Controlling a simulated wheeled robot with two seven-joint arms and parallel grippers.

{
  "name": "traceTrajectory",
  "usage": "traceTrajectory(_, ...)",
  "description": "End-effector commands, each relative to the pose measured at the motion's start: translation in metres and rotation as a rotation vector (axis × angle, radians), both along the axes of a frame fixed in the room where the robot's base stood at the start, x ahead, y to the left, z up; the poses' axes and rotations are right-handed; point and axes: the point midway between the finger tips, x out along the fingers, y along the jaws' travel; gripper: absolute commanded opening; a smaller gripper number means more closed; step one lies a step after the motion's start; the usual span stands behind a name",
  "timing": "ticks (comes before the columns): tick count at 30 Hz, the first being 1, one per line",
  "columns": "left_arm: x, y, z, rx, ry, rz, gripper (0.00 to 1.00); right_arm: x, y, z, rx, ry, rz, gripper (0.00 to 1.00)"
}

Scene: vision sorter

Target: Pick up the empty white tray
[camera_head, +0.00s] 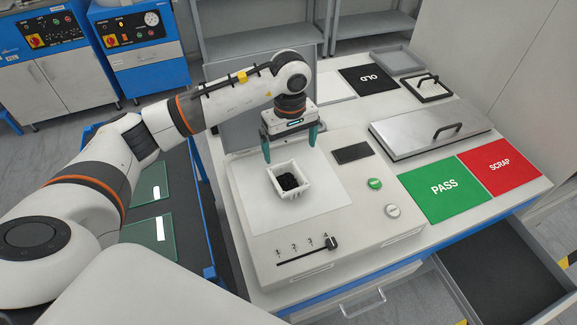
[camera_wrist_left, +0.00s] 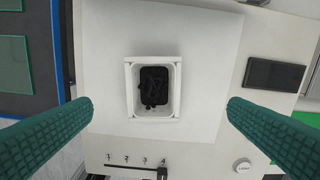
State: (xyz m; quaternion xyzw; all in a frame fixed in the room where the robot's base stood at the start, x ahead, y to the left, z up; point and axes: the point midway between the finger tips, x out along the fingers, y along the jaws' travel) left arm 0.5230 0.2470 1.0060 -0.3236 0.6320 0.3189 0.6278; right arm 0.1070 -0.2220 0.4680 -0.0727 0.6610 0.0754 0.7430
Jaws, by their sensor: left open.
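A small white tray (camera_head: 275,187) sits on the white plate of the sorter machine, and it also shows in the left wrist view (camera_wrist_left: 129,90). It is not empty: a heap of black pieces (camera_head: 288,182) lies inside it, seen from above in the left wrist view (camera_wrist_left: 155,86). My left gripper (camera_head: 290,149) is open, its two green fingers pointing down above the tray and apart from it. In the left wrist view the tray lies between the widely spread fingers, nearer the top. Nothing is held. My right gripper is not in view.
The machine's white plate (camera_head: 247,212) is clear around the tray. A dark display (camera_head: 352,153), a green button (camera_head: 375,184) and a lever (camera_head: 331,243) are nearby. Green PASS (camera_head: 443,188) and red SCRAP (camera_head: 499,167) mats, a metal lid (camera_head: 415,125) and a black OLD mat (camera_head: 368,79) lie right.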

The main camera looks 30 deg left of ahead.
Motion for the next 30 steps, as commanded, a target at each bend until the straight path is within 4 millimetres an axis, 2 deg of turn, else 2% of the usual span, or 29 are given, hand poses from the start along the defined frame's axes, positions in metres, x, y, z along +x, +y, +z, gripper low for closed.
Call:
traceTrajectory(6, -0.003, 0.002, -0.036, 0.008, 0.010, -0.001, 0.98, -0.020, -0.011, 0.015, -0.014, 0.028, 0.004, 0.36)
traceTrajectory(11, -0.002, 0.001, -0.057, 0.006, 0.007, 0.000, 0.98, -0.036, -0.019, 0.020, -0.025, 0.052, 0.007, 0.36)
traceTrajectory(17, -0.004, 0.002, -0.071, 0.005, 0.009, 0.001, 0.98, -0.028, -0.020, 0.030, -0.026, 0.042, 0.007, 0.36)
traceTrajectory(21, -0.008, 0.002, -0.091, 0.004, 0.009, 0.001, 0.98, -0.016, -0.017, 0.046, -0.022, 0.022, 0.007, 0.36)
traceTrajectory(25, -0.007, 0.002, -0.109, 0.004, 0.007, 0.001, 0.98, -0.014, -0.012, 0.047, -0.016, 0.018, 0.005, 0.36)
traceTrajectory(30, -0.006, 0.003, -0.115, 0.006, 0.003, 0.000, 0.98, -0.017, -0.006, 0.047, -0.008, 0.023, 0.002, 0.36)
